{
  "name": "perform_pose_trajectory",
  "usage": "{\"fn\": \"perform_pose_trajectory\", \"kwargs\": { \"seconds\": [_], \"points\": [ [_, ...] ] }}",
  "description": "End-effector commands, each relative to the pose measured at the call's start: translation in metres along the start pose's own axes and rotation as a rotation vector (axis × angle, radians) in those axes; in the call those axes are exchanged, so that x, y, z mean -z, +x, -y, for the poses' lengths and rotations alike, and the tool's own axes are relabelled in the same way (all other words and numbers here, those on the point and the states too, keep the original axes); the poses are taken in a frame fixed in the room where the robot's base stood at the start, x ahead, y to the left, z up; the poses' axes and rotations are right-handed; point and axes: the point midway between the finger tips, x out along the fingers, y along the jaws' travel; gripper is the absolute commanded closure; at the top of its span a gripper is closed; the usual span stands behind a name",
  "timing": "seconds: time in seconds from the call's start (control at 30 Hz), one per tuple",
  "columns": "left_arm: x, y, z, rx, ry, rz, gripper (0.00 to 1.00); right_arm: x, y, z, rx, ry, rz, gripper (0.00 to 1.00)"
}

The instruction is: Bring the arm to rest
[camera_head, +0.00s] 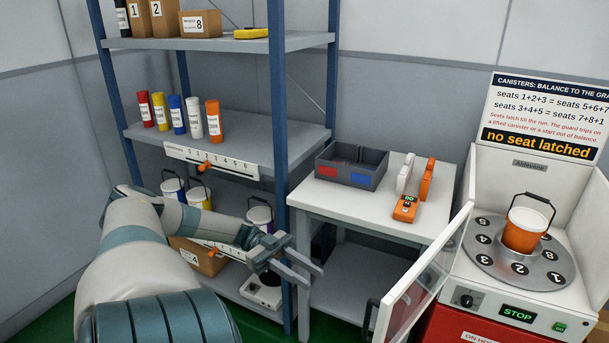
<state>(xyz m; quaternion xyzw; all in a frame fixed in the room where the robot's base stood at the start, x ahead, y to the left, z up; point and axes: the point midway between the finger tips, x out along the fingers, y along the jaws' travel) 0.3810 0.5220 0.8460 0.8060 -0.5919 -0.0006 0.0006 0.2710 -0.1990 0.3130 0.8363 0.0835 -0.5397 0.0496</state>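My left arm (135,240) reaches in from the lower left, past the front of the blue-posted shelf rack. My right gripper is not in view.
The rack (285,150) holds coloured bottles, boxes and lidded pails. A white table (385,210) bears a grey bin (352,178) and an orange device (405,208). An open clear door (425,275) stands before the machine, whose turntable (480,255) carries an orange canister (523,232).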

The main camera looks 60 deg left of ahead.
Motion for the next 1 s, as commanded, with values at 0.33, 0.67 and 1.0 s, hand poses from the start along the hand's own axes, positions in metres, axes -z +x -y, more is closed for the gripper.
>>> {"fn": "perform_pose_trajectory", "kwargs": {
  "seconds": [0.33,0.67,1.0],
  "points": [
    [0.000,0.000,0.000,0.000,0.000,0.000,0.71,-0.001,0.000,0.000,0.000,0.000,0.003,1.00],
    [-0.023,0.008,0.006,0.072,0.017,0.000,0.71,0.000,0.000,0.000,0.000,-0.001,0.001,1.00],
    [-0.146,0.046,0.033,0.461,0.063,0.070,0.71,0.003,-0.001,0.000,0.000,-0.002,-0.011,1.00]
  ]
}}
